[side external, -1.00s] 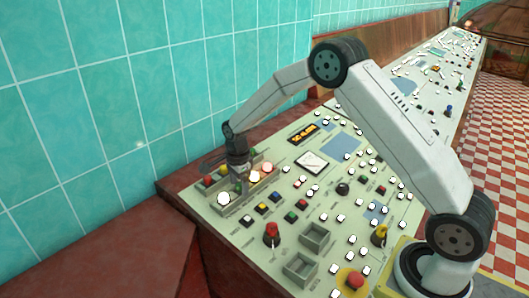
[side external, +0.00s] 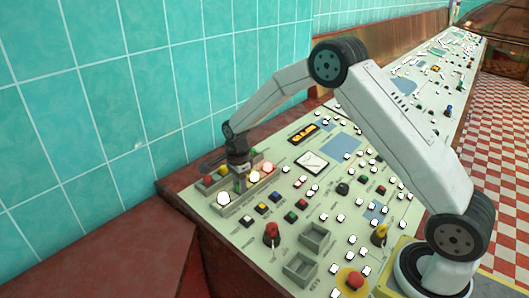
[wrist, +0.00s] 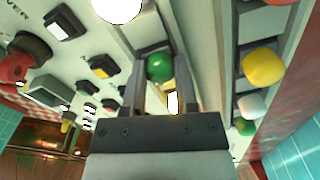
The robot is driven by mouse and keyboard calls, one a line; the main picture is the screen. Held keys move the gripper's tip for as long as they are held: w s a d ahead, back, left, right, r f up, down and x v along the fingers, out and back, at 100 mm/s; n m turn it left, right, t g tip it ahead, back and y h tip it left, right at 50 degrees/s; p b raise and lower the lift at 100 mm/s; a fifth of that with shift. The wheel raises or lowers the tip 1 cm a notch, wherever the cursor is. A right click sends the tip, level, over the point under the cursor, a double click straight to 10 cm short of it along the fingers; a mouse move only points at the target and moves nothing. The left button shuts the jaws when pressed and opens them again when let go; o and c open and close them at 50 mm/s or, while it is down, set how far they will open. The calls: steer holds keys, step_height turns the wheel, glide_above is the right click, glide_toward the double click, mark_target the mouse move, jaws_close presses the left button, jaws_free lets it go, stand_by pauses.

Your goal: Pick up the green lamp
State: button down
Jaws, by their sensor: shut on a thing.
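The green lamp (wrist: 159,66) is a small round green bulb between my gripper's two fingers in the wrist view. My gripper (wrist: 159,74) is shut on it, with a dark finger on either side. In the side external view my gripper (side external: 239,180) points down at the row of lamps at the far left end of the console. The green lamp is hidden there behind the fingers. I cannot tell whether it is clear of the panel.
A glowing white lamp (side external: 223,198) and a lit reddish lamp (side external: 267,168) stand close by. A grey tray beside the fingers holds a yellow lamp (wrist: 264,67), a white lamp (wrist: 251,105) and another green one (wrist: 245,127). Two empty grey boxes (side external: 314,237) sit nearer the front.

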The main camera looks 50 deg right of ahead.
steer(key=shift+r, duration=0.85)
steer(key=s+r, duration=1.1)
steer(key=s, duration=0.3)
steer(key=shift+a, duration=0.4)
steer(key=shift+r, duration=0.15)
